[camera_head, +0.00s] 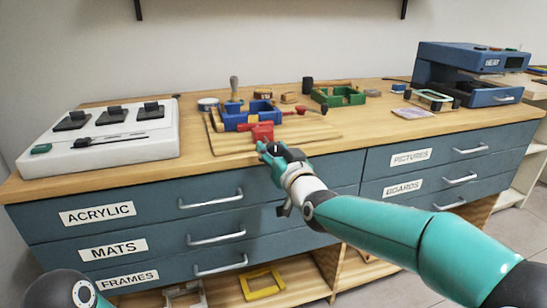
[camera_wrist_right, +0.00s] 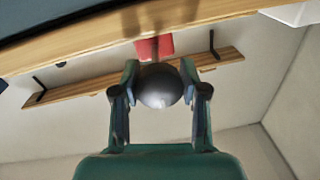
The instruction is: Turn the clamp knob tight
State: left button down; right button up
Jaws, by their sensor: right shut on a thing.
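The red clamp (camera_head: 262,131) sits at the front edge of the wooden workbench, beside a blue frame-like vise (camera_head: 248,117). In the right wrist view, the red clamp body (camera_wrist_right: 155,46) shows behind a dark round knob (camera_wrist_right: 160,88). My right gripper (camera_head: 267,150) reaches up to the bench edge just below the clamp. Its two fingers, also seen in the right wrist view (camera_wrist_right: 160,94), stand on either side of the knob and are shut on it. The knob's turn angle cannot be told. My left gripper is out of view.
A white panel with black switches (camera_head: 100,135) stands at the left of the bench (camera_head: 200,165). A green tray (camera_head: 338,96) and small tools lie behind the clamp. A blue machine (camera_head: 470,72) stands at the right. Drawers with handles (camera_head: 212,200) run below the bench edge.

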jog(key=o, duration=1.2)
jog(key=shift+c, duration=0.2)
jog(key=v, duration=1.2)
